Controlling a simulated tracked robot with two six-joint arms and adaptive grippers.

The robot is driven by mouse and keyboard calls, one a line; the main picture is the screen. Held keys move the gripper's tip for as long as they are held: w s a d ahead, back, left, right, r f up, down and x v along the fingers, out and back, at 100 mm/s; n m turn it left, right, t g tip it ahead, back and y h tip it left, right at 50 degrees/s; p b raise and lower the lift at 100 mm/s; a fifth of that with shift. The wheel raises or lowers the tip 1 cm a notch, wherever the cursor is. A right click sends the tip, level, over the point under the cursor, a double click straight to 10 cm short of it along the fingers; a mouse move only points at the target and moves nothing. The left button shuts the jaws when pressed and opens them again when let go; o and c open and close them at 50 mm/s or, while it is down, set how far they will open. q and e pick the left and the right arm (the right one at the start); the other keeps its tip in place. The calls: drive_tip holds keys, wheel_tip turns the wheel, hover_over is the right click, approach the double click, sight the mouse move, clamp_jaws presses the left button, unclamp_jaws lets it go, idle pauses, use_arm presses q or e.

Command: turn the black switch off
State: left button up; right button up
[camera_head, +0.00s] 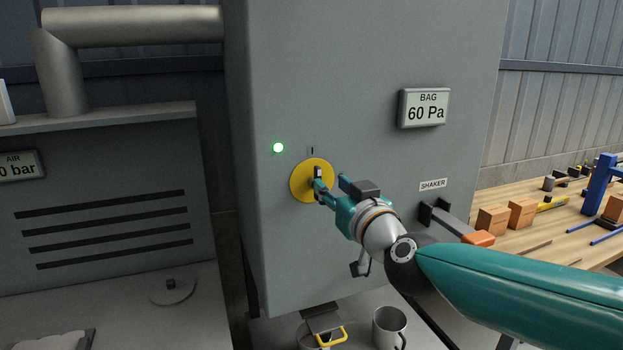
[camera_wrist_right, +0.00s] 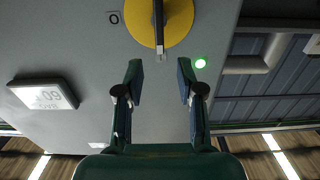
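The black switch (camera_head: 318,172) is a bar handle on a round yellow plate (camera_head: 298,184) on the grey cabinet front. It stands upright, in line with the "I" mark above the plate. In the right wrist view the black switch (camera_wrist_right: 158,14) shows at the top with a pale tip, and an "O" mark (camera_wrist_right: 114,17) lies to one side of the plate. My right gripper (camera_head: 330,184) is open in front of the plate. In the right wrist view its fingers (camera_wrist_right: 160,78) are apart with nothing between them, short of the handle. My left gripper is not in view.
A green lamp (camera_head: 278,147) is lit beside the plate. A BAG display (camera_head: 425,108) reads 60 Pa. A SHAKER bracket (camera_head: 447,216) sticks out at the right. Below are a metal mug (camera_head: 388,328) and a yellow handle (camera_head: 330,338). A wooden bench (camera_head: 540,235) holds boxes.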

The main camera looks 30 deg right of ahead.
sight(319, 174)
drive_tip(key=x, duration=0.8)
drive_tip(key=shift+w, duration=0.15)
